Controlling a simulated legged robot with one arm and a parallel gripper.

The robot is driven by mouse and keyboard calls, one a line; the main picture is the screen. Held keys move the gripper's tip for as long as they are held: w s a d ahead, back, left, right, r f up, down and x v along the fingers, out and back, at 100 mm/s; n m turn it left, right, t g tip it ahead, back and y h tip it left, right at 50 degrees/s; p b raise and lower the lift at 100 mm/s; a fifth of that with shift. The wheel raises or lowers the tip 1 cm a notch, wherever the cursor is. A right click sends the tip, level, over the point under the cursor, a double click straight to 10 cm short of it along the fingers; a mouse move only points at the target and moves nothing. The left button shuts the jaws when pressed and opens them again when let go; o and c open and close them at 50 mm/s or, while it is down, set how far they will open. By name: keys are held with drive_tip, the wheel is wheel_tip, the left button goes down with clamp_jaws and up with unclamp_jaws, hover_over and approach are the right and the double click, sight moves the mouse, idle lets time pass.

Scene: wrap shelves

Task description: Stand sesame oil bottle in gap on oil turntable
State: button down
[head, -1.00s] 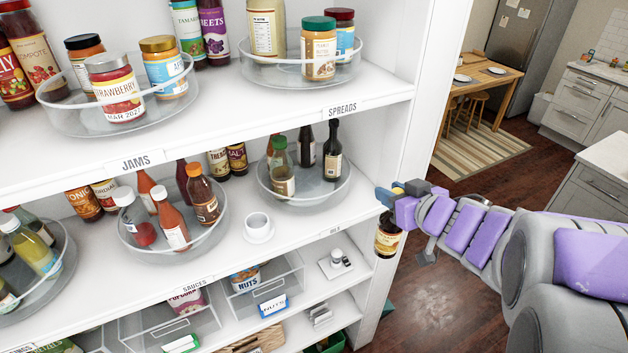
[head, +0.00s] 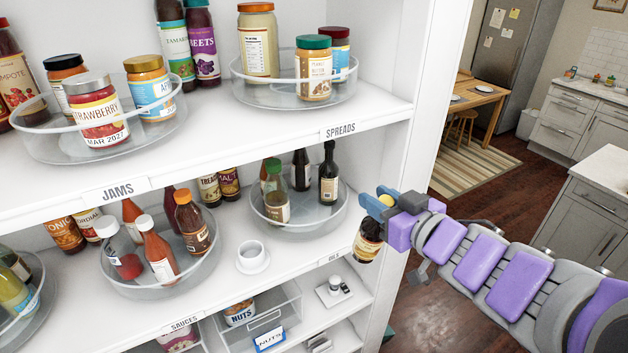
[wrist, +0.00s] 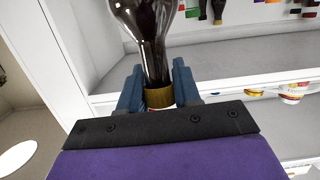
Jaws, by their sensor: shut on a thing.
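My gripper (head: 378,205) is shut on a dark bottle (head: 368,241) with a pale label, in front of the right end of the middle shelf. In the wrist view the blue fingers close around the bottle's gold cap and neck, and the dark glass body (wrist: 150,35) shows beyond them. The oil turntable (head: 259,222) is a clear round tray on the middle shelf, left of my gripper. Several bottles stand on it: a green-capped one (head: 275,195) and dark ones (head: 328,175) behind. Bare tray shows at its front right.
The white shelf upright (head: 433,120) stands just behind my gripper. The spreads shelf edge (head: 300,140) overhangs above.

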drive_tip(key=shift+w+a+f+t+b, duration=0.3)
drive_tip(key=shift+w+a+f+b, duration=0.1)
drive_tip(key=shift+a+b, duration=0.2)
drive_tip(key=shift+w+a+r, duration=0.2)
drive_tip(key=shift+w+a, duration=0.05)
drive_tip(key=shift+w, duration=0.05)
drive_tip(key=shift+w+a+r+p, duration=0.2)
drive_tip(key=shift+w+p, duration=0.5)
drive_tip(key=shift+p, duration=0.35)
drive_tip(key=f+p+x, duration=0.3)
drive_tip(key=p+x, duration=0.5)
drive_tip(key=x, duration=1)
drive_tip(key=shift+s+f+g, duration=0.15)
drive_tip(key=shift+s+g, duration=0.1)
drive_tip(key=shift+g, duration=0.15)
